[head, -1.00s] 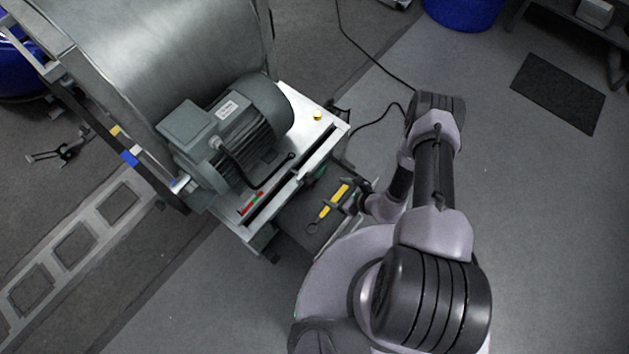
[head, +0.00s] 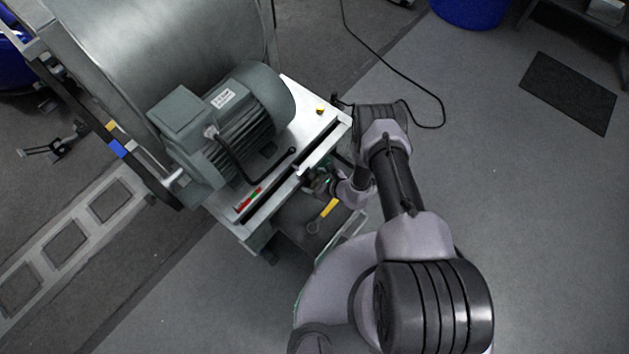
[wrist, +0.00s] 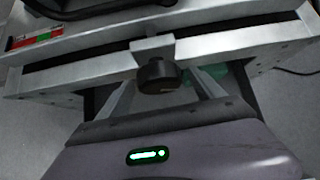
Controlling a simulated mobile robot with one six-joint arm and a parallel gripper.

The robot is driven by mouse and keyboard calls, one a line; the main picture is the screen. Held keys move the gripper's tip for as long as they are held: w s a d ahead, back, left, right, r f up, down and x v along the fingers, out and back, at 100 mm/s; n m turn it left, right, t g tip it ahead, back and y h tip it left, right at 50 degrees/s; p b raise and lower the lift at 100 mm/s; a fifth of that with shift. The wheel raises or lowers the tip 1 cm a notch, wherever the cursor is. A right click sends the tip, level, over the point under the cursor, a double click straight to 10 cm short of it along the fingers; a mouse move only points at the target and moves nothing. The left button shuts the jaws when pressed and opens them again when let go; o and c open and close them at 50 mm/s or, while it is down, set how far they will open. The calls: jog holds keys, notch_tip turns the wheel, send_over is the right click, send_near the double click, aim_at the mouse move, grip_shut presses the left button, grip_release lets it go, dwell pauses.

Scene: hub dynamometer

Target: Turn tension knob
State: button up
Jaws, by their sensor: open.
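The black tension knob (wrist: 157,76) sits below a small metal bracket on the front rail (wrist: 85,71) of the frame in the wrist view. My gripper (wrist: 163,85) is open, with one finger on each side of the knob. I cannot tell whether either finger touches it. In the head view my gripper (head: 314,180) is at the front edge of the motor's white base (head: 318,124). The knob cannot be made out there.
A grey motor (head: 240,115) with a black cable stands on the base beside a large metal drum (head: 150,40). A red and green label (head: 248,199) is on the rail. A yellow-handled tool (head: 329,208) lies on a lower shelf below my gripper. Open floor lies to the right.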

jog(key=c, duration=1.4)
jog(key=m+g+y, duration=0.2)
jog(key=shift+w+d+g+y, duration=0.1)
jog(key=shift+d+g+y, duration=0.1)
jog(key=shift+g+y, duration=0.15)
jog(key=shift+m+g+y, duration=0.95)
jog(key=shift+m+y, duration=0.05)
jog(key=shift+y, duration=0.35)
jog(key=o, duration=1.4)
